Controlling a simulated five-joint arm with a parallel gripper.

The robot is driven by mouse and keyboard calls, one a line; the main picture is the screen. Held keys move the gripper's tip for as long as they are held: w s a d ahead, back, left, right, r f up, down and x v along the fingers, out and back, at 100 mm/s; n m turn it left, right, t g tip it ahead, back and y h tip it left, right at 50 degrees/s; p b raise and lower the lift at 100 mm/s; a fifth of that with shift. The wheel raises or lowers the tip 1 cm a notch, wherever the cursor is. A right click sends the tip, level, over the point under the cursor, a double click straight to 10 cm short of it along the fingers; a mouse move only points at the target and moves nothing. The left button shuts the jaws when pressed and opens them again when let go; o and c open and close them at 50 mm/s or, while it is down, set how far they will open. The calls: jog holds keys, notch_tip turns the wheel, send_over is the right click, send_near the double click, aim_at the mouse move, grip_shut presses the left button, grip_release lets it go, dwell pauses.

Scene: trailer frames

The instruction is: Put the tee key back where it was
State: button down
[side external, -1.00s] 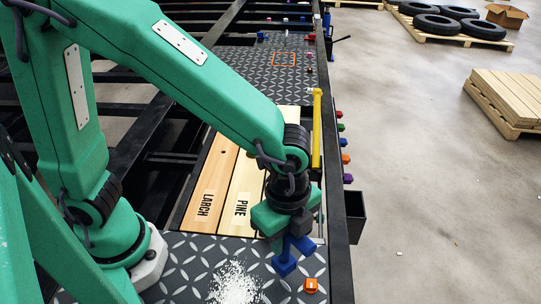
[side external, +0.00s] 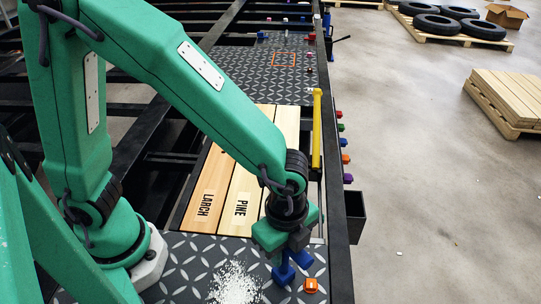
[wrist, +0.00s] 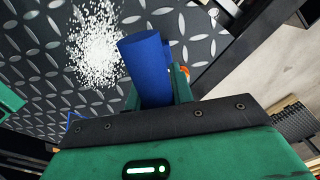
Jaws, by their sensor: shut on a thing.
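The blue tee key (side external: 283,274) is held in my gripper (side external: 287,246) low over the dark tread plate at the front, left of a small orange block. In the wrist view the blue key (wrist: 146,62) sticks out beyond the jaws and hides what lies directly behind it. My gripper is shut on it. I cannot tell whether the key touches the plate. A thin blue mark (wrist: 71,122) shows on the plate in the wrist view, partly hidden by my gripper.
White granules (side external: 235,284) lie on the tread plate (side external: 185,262) left of the key. The orange block (side external: 311,285) is close on the right. Boards marked LARCH (side external: 208,190) and PINE (side external: 243,190) lie behind. A yellow bar (side external: 316,130) and black bin (side external: 355,215) are along the right rail.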

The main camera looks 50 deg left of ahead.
jog(key=c, duration=1.2)
grip_release()
notch_tip(320, 180, up, 12)
jog(key=shift+r, duration=0.15)
jog(key=shift+a, duration=0.1)
jog(key=s+a+r+n+t, duration=0.1)
jog(key=a+r+n+t, duration=0.1)
jog(key=a+n, duration=0.7)
jog(key=s+a+r+n+t, duration=0.1)
jog(key=a+r+n+t, duration=0.2)
jog(key=a+n, duration=0.6)
jog(key=shift+a+t, duration=0.3)
jog(key=shift+a, duration=2.4)
jog(key=shift+s, duration=0.1)
